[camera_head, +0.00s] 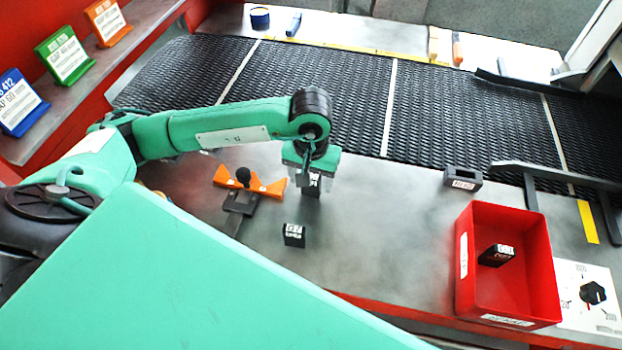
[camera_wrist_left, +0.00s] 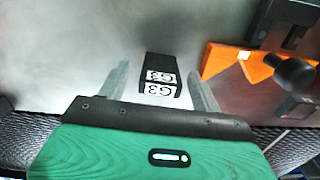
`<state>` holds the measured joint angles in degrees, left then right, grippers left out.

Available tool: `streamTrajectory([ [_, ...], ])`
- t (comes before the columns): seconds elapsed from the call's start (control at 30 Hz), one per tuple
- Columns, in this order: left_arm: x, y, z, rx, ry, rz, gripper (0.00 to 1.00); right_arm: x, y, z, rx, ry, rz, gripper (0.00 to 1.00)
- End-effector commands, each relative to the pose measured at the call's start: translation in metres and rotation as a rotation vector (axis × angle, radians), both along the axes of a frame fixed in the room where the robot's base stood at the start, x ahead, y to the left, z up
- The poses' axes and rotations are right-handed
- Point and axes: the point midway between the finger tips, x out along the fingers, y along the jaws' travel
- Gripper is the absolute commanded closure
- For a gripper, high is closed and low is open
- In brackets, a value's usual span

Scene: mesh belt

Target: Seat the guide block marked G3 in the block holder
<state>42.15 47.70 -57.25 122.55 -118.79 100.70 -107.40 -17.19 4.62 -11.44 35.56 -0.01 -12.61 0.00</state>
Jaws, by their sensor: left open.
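A black block with white labels reading G3 (camera_wrist_left: 160,68) stands upright on the grey bench in the left wrist view. In the head view this block (camera_head: 312,190) is partly hidden under my left gripper (camera_head: 316,180). My left gripper is open, its two fingers (camera_wrist_left: 158,75) on either side of the block, with gaps showing on both sides. I cannot tell whether the fingertips are level with it or above. A dark, labelled piece with a recess in its top (camera_head: 463,178), likely the block holder, stands empty near the belt. My right gripper is not in view.
Another labelled black block (camera_head: 293,235) stands nearer me. An orange piece with a black-knobbed clamp (camera_head: 243,180) is left of the gripper. A red bin (camera_head: 465,260) holds a black block (camera_head: 496,255). The black mesh belt (camera_head: 450,115) runs behind. The bench middle is clear.

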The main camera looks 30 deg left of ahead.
Motion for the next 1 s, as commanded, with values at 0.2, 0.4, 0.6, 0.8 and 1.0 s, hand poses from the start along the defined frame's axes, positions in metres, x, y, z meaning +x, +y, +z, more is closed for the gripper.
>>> streamTrajectory([
  [0.2, 0.0, 0.0, -0.016, 0.0, 0.0, -0.001, 0.35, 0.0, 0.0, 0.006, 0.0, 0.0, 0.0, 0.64],
  [0.4, 0.0, 0.0, -0.016, 0.0, -0.001, -0.001, 0.35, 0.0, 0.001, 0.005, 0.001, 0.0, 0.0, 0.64],
  [0.6, 0.0, 0.0, -0.016, 0.0, 0.0, -0.001, 0.72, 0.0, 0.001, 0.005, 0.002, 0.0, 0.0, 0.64],
  [0.8, 0.0, 0.0, -0.016, 0.0, -0.001, -0.001, 0.84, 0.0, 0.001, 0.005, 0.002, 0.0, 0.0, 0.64],
  [1.0, 0.0, 0.0, -0.014, -0.001, -0.002, -0.001, 0.84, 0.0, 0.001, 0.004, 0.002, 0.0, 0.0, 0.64],
])
